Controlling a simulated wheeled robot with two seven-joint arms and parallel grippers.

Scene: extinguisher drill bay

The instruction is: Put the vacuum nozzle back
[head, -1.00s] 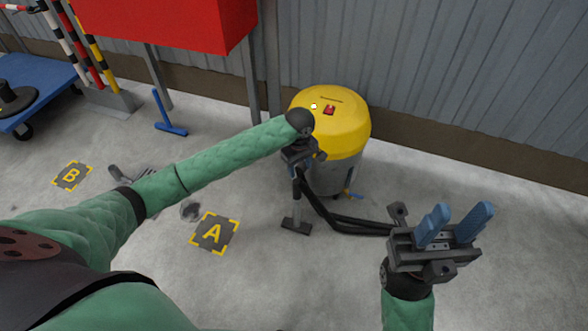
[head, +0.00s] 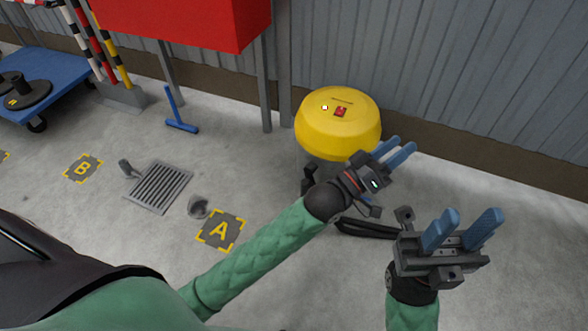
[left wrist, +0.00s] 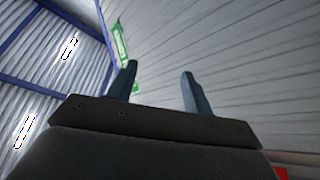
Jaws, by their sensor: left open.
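The vacuum (head: 338,125) has a yellow domed lid with a red switch and stands by the wall in the head view. Its drum is mostly hidden behind my left arm. A dark upright piece (head: 308,180), seemingly the top of the nozzle, shows at the drum's left side; the rest is hidden by my arm. A black hose (head: 365,229) lies on the floor beside the drum. My left gripper (head: 404,143) is open and empty, raised in front of the vacuum's right side and pointing up right. My right gripper (head: 473,213) is open and empty at the lower right.
A floor grate (head: 158,187), a small grey cup-like object (head: 198,207) and floor marks A (head: 220,230) and B (head: 83,168) lie to the left. A blue trolley (head: 45,85) and a red cabinet (head: 190,20) on posts stand behind. Floor between them is mostly clear.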

